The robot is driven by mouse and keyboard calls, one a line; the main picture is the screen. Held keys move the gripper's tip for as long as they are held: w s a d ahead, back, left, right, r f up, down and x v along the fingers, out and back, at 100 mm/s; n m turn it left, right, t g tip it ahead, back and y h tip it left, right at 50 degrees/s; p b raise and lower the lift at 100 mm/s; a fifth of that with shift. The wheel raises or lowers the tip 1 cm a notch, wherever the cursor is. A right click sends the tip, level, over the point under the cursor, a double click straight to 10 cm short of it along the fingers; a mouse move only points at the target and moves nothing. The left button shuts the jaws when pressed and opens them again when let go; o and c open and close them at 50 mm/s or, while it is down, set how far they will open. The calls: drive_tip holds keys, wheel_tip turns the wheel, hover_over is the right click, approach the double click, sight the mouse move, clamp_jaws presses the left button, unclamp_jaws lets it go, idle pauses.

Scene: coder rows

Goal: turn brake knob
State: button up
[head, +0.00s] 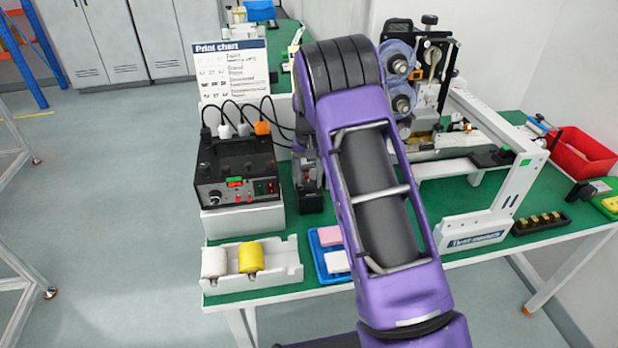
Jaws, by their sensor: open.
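A coder machine (428,75) stands at the back of the green-topped table, partly behind my purple arm. Two blue-purple round reels (400,66) with pale hubs show on its left side, one above the other. A black knob (429,19) sits on top of the machine. A black control box (236,170) at the left has a small dark dial (214,197) on its front. I cannot tell which of these, if any, is the brake knob. My arm crosses the middle of the view and hides what lies behind it. My gripper does not clearly show.
A white rack (288,262) holds a white roll and a yellow roll at the front left. A blue tray (322,262) with pink and white blocks is beside my arm. A white frame (519,185) and a red bin (582,155) stand at right.

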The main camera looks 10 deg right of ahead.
sight(309, 182)
wheel_tip(309, 182, up, 17)
drive_tip(key=p, duration=0.1)
drive_tip(key=shift+r, duration=0.2)
idle(0.3)
